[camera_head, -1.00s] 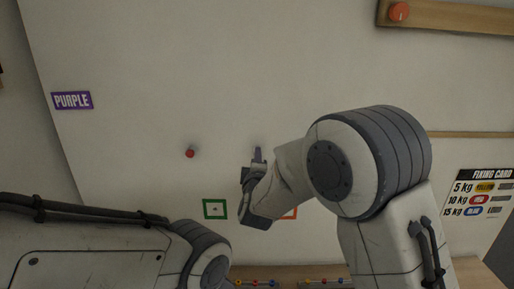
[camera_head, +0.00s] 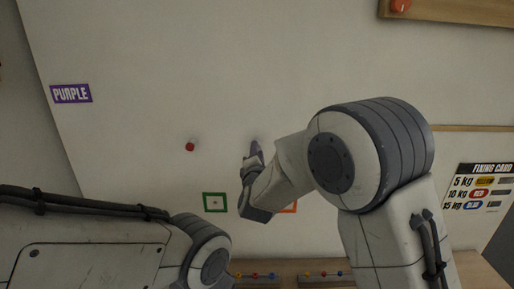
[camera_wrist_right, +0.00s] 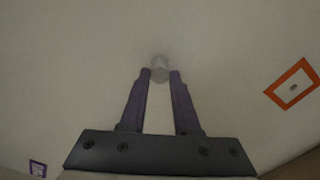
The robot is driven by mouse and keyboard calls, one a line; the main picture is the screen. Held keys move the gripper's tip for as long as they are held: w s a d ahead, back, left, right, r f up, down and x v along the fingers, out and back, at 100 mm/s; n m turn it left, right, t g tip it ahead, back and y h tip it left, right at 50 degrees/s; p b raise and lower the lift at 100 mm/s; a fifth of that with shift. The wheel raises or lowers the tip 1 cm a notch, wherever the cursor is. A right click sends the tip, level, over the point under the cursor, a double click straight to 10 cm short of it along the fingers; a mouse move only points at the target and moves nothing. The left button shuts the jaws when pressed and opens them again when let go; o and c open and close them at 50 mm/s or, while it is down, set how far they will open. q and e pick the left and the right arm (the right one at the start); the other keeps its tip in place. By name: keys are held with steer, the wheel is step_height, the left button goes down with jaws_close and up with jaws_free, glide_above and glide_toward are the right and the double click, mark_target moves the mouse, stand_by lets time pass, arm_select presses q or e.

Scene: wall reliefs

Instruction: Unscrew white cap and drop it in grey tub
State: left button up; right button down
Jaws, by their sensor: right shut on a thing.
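A small pale white cap (camera_wrist_right: 160,73) stands out from the wall at the top middle of the right wrist view. My right gripper (camera_wrist_right: 160,76) is shut on it, with one dark finger on each side. In the head view my right gripper (camera_head: 255,149) reaches the wall near the middle, and the cap is mostly hidden there. My left arm comes in at the bottom left, but its gripper is out of view. No grey tub shows.
A red knob (camera_head: 190,147) sticks out left of my right gripper. Below are a green square (camera_head: 214,203) and a partly hidden orange square (camera_wrist_right: 292,84). A purple label (camera_head: 71,94) is at left, a fixing card (camera_head: 480,187) at right. A wooden ledge runs along the bottom.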

steer(key=n, duration=0.5)
stand_by(0.3)
steer(key=c, duration=0.9)
jaws_free()
